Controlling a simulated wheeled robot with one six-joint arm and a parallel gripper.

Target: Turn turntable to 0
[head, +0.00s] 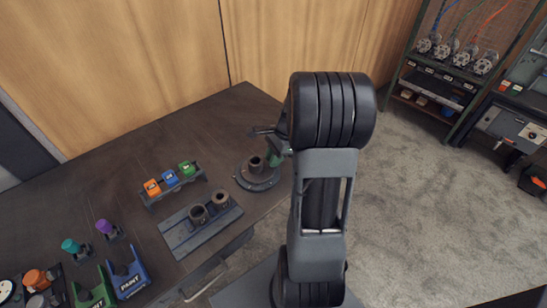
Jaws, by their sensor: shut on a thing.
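The turntable (257,183) is a dark round disc near the right edge of the dark table in the head view. A short brown flanged pipe (256,164) stands upright at its middle. My gripper (272,157) is at the back right side of the turntable, beside the pipe, and is shut. No angle marks can be read on the disc.
Purple and teal knobs and paint holders (127,279) are at far left. Shelving (432,82) stands back right across open floor.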

